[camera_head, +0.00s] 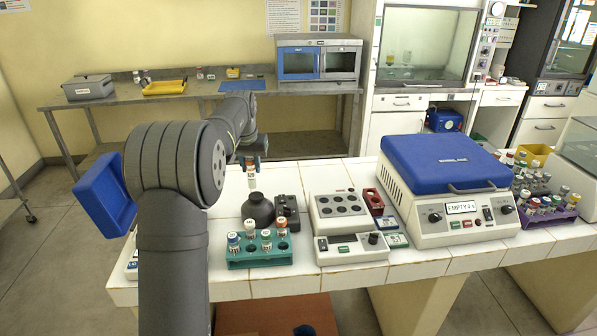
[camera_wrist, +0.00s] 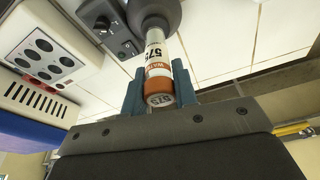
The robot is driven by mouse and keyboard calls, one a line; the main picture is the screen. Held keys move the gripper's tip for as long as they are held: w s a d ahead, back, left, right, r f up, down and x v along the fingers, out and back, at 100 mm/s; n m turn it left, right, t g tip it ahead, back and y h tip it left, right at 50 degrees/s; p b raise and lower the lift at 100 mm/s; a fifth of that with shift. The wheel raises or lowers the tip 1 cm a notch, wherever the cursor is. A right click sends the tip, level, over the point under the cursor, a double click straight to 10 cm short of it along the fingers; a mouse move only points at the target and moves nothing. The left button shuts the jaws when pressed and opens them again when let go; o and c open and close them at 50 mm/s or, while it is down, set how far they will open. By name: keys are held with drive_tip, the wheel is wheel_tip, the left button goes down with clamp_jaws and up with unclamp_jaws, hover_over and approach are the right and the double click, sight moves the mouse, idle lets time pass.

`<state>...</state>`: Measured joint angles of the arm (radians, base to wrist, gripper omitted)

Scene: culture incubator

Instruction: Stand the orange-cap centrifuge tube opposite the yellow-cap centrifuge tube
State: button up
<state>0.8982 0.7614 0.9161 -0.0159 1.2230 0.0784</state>
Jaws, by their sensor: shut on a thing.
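My gripper (camera_head: 252,161) is shut on the orange-cap centrifuge tube (camera_head: 252,180), a white-labelled tube. In the wrist view my gripper (camera_wrist: 159,88) has a finger on each side of the tube's orange cap (camera_wrist: 159,85). The tube is roughly upright over the dark round cup of a vortex mixer (camera_head: 258,208). Its lower end meets the cup in the wrist view (camera_wrist: 153,12); I cannot tell whether it touches. The centrifuge (camera_head: 455,226) has its blue lid (camera_head: 440,160) closed, with a lit display (camera_head: 461,207) seeming to read "EMPTY 2 4". I cannot pick out the yellow-cap tube for certain.
A teal rack (camera_head: 260,260) with several capped tubes stands at the bench front. A block with round wells (camera_head: 340,208) and a red rack (camera_head: 373,201) stand left of the centrifuge. A purple rack (camera_head: 552,214) with several tubes stands at its right.

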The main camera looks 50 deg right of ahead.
drive_tip(key=w+a, duration=2.1)
drive_tip(key=shift+s+a+x, duration=0.1)
drive_tip(key=shift+s+x, duration=0.1)
drive_tip(key=shift+x, duration=1.1)
drive_tip(key=shift+s+a+x, duration=0.15)
drive_tip(key=shift+x, duration=1.15)
drive_tip(key=shift+f, duration=0.15)
drive_tip(key=shift+f, duration=0.2)
drive_tip(key=shift+f, duration=0.15)
drive_tip(key=shift+x, duration=0.75)
drive_tip(key=shift+s+a+f, duration=0.15)
drive_tip(key=shift+a, duration=0.05)
drive_tip(key=shift+s+a+x, duration=0.1)
drive_tip(key=shift+a+x, duration=0.05)
drive_tip(key=shift+x, duration=0.6)
drive_tip(key=shift+s+a+x, duration=0.1)
drive_tip(key=shift+a+x, duration=0.05)
drive_tip(key=shift+x, duration=0.65)
